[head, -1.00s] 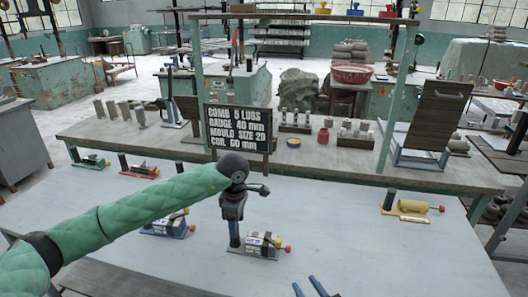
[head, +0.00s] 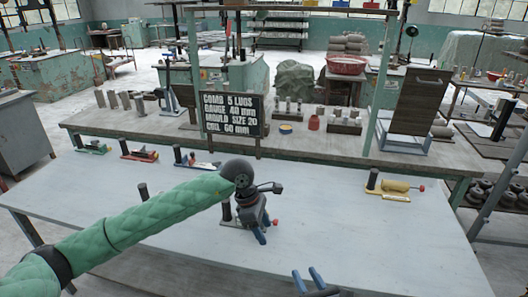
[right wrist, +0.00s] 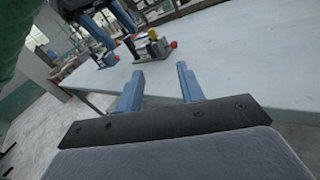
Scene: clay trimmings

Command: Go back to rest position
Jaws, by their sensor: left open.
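My left gripper (head: 261,235) hangs from the green-sleeved arm over the middle of the pale table, tilted, with its blue fingers pointing down. It is open, and I see nothing held in it. It partly hides a small device with a dark post and red knob (head: 275,222) behind it. My right gripper (head: 308,279) shows only as two blue fingertips at the bottom edge of the head view. In the right wrist view its fingers (right wrist: 160,88) are apart, with nothing between them, near the table's edge.
The pale table (head: 330,220) carries green (head: 92,147), red (head: 139,154), blue (head: 191,158) and yellow (head: 390,187) devices. A black sign (head: 231,114) stands at the rear bench (head: 290,150). The table's right front is clear.

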